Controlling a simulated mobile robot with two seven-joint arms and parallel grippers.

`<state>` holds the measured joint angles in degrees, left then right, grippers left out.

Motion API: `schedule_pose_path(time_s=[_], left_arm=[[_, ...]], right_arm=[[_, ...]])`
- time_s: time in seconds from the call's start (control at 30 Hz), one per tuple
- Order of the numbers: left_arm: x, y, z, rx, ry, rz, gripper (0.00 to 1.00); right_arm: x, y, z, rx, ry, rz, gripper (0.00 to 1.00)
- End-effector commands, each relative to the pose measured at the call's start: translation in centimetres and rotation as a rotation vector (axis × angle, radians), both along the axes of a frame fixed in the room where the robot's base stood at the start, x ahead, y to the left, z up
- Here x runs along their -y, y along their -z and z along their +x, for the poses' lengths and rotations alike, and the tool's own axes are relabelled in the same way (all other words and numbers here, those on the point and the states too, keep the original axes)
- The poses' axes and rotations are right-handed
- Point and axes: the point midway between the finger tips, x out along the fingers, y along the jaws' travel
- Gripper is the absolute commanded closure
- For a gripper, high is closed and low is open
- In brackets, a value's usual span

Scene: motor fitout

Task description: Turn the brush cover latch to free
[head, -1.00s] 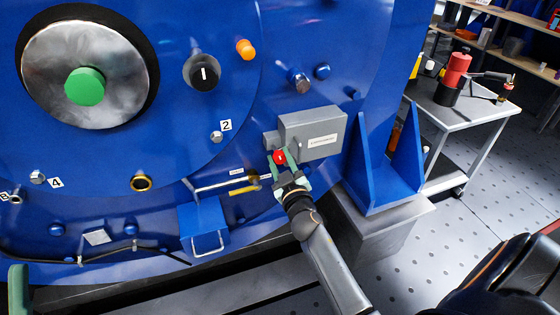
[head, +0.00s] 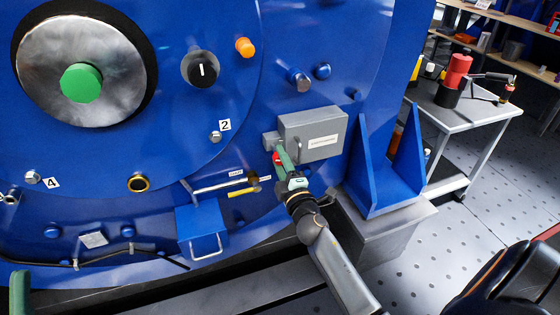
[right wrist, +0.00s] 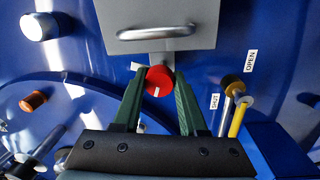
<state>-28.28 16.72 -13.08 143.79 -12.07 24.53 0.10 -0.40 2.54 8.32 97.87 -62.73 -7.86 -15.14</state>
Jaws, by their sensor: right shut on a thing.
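The latch looks to be the small red round knob (head: 276,158) with a white mark, just below the grey cover box (head: 328,143) on the blue motor face. In the right wrist view, the red knob (right wrist: 158,80) sits between the green fingers of my right gripper (right wrist: 157,86), its white mark nearly upright in that picture. My right gripper (head: 281,158) is shut on the knob and hides part of it in the head view. A green piece of my left gripper (head: 20,290) shows at the bottom left edge; its jaws cannot be judged.
A yellow-handled lever (head: 243,191) with OPEN and SHUT labels is close to the left of my right gripper. A blue box (head: 203,229) with a handle juts out below it. A blue bracket (head: 405,150) stands at the right. A work cart (head: 470,118) stands beyond.

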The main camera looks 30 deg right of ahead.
Motion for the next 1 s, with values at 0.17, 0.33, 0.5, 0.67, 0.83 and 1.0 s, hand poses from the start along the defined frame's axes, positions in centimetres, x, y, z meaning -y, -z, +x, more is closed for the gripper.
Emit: schedule_pose_path(time_s=[0.17, 0.33, 0.5, 0.67, 0.83, 1.0], left_arm=[[0.01, 0.06, 0.00, -0.002, 0.001, -0.001, 0.50], [0.02, 0.07, 0.01, -0.003, 0.001, -0.001, 0.50], [0.02, 0.10, 0.00, -0.004, 0.001, -0.001, 0.50], [0.02, 0.10, 0.00, -0.004, 0.001, 0.000, 0.50], [0.01, 0.11, 0.00, -0.003, 0.000, 0.001, 0.50], [0.00, 0.10, 0.01, -0.003, 0.000, 0.001, 0.50]], right_arm=[[0.35, -0.44, 0.03, -0.026, 0.006, -0.142, 1.00], [0.35, -0.49, 0.04, -0.049, 0.007, -0.241, 1.00], [0.33, -0.52, 0.07, -0.064, 0.006, -0.303, 1.00], [0.29, -0.55, 0.08, -0.071, 0.006, -0.336, 1.00], [0.28, -0.57, 0.09, -0.073, 0.006, -0.347, 1.00], [0.26, -0.59, 0.09, -0.073, 0.006, -0.348, 1.00]])
